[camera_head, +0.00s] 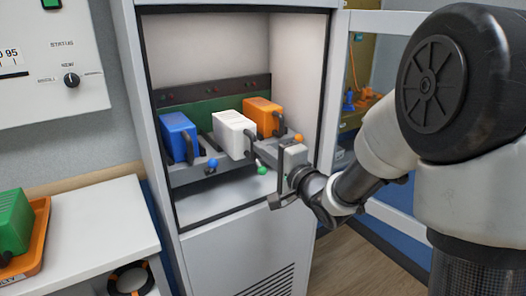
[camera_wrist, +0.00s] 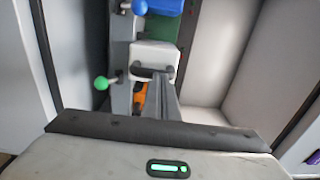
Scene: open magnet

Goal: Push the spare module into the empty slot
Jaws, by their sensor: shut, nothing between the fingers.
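The white module (camera_head: 235,133) stands in the middle slot of the rack, between a blue module (camera_head: 178,136) and an orange module (camera_head: 262,117). Its front juts out farther than its neighbours. A dark handle is on its front; both also show in the wrist view (camera_wrist: 156,53). My gripper (camera_wrist: 163,82) is shut and empty, its fingers pointing at the module's front by the handle. I cannot tell whether they touch it. In the head view its body hides the fingertips. The middle lever's green knob (camera_head: 262,171) hangs lower than the blue knob (camera_head: 212,163) and orange knob (camera_head: 298,138).
The rack sits inside an open cabinet (camera_head: 128,110), whose walls and door frame close in around my arm. A green module (camera_head: 14,222) lies in an orange tray (camera_head: 38,240) on a white counter (camera_head: 100,225) at left. The cabinet floor before the rack is clear.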

